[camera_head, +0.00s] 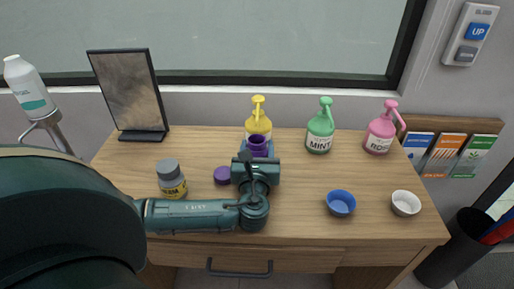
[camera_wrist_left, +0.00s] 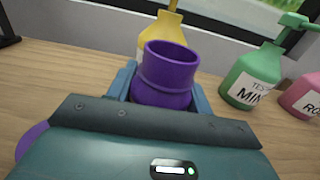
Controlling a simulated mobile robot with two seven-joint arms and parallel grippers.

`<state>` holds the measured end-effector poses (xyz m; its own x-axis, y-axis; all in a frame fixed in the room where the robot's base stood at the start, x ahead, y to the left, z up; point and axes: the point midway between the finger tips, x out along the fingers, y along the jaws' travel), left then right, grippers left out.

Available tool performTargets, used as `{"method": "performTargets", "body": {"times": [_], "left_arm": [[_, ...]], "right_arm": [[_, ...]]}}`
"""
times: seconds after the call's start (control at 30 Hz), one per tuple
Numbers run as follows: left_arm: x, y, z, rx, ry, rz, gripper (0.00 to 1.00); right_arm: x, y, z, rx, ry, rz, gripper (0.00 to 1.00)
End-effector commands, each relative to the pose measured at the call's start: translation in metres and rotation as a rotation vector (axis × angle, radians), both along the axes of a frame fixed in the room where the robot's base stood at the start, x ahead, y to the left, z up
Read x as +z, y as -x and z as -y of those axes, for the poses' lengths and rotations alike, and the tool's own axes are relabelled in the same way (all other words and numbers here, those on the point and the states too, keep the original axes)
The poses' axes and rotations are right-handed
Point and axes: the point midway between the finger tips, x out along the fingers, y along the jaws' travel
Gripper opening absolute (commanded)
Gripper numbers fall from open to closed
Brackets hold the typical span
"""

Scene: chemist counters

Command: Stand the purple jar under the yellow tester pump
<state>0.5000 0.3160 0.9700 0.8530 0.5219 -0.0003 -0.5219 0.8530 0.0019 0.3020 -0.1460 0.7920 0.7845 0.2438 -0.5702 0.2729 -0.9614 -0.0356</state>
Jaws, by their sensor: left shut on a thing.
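The purple jar (camera_head: 258,144) is open-topped and upright in the head view, just in front of the yellow tester pump (camera_head: 258,118). My left gripper (camera_head: 257,157) is shut on the jar, which also shows between the fingers in the left wrist view (camera_wrist_left: 168,75). The yellow pump (camera_wrist_left: 160,35) stands behind the jar there, partly hidden by it. The pump's spout is above the jar's far side in the head view. I cannot tell whether the jar touches the counter. My right gripper is not in view.
A green MINT pump (camera_head: 320,130) and pink pump (camera_head: 381,130) stand to the right. A blue bowl (camera_head: 340,203) and white bowl (camera_head: 405,203) sit front right. A mirror (camera_head: 128,92) stands back left.

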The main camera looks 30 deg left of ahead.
Motion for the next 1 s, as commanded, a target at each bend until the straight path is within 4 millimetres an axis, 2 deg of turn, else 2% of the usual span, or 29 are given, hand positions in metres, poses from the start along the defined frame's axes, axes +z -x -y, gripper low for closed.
{"method": "performTargets", "body": {"times": [0.07,0.1,0.37,0.67,0.77,1.0], "left_arm": [[-0.002,0.0,0.0,0.0,0.0,0.0,0.21],[-0.003,0.0,0.0,0.0,0.001,-0.001,0.51],[-0.002,0.0,0.0,0.0,0.0,0.0,0.72],[0.002,0.0,0.0,0.0,-0.001,0.001,0.72],[-0.001,0.01,0.007,-0.002,0.001,-0.002,0.72],[-0.002,0.054,0.033,-0.002,0.005,-0.003,0.72]], "right_arm": [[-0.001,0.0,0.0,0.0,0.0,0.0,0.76],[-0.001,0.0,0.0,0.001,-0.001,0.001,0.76],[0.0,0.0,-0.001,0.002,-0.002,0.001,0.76],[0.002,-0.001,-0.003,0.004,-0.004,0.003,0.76],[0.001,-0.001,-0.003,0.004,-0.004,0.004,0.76],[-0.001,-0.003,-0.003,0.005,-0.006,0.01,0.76]]}}
